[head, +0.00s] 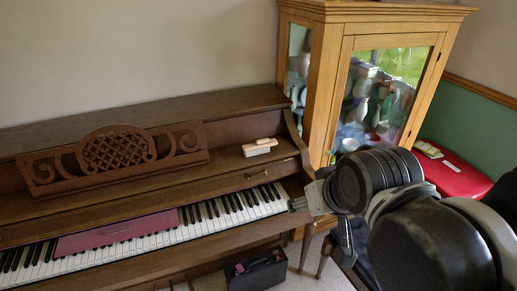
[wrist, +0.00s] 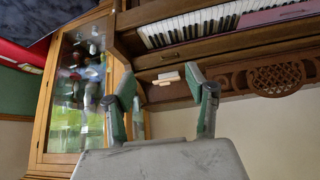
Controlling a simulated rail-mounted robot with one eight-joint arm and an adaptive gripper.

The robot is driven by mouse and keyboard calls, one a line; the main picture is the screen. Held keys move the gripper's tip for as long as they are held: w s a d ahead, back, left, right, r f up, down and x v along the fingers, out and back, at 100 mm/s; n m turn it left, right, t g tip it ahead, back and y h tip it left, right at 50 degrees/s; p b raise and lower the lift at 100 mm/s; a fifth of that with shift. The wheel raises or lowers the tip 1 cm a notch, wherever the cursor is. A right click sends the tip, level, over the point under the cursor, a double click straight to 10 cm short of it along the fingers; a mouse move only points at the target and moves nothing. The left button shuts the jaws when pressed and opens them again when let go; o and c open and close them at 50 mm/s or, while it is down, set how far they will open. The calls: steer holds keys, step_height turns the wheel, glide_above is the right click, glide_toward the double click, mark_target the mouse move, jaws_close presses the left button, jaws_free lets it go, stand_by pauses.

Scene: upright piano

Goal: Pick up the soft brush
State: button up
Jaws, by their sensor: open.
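A small pale cream block-like object with a tan lower part, which looks like the soft brush (head: 260,147), lies on the wooden ledge right of the piano's music stand. It also shows in the wrist view (wrist: 167,78), between and beyond my fingertips. My gripper (head: 299,204) is in front of the piano's right end, lower and to the right of the brush in the head view. In the wrist view my gripper (wrist: 160,84) has its two green-padded fingers apart with nothing between them, clear of the brush.
A black case (head: 256,270) sits below the keyboard. A red seat (head: 455,175) is at right.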

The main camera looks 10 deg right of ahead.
steer(key=shift+r, duration=0.1)
steer(key=w+r+n+g, duration=0.2)
steer(key=w+r+n, duration=0.4)
steer(key=w, duration=0.6)
steer(key=n+g+p, duration=0.1)
steer(key=n+g, duration=0.4)
steer(key=n, duration=0.9)
glide_above(260, 143)
steer(key=w, duration=0.1)
step_height(260, 143, down, 14)
steer(key=f, duration=0.8)
steer(key=shift+d+f, duration=0.15)
steer(key=shift+d, duration=0.25)
steer(key=shift+a+f, duration=0.15)
steer(key=shift+f, duration=1.2)
steer(key=shift+a+f, duration=0.15)
steer(key=shift+f, duration=1.15)
jaws_close()
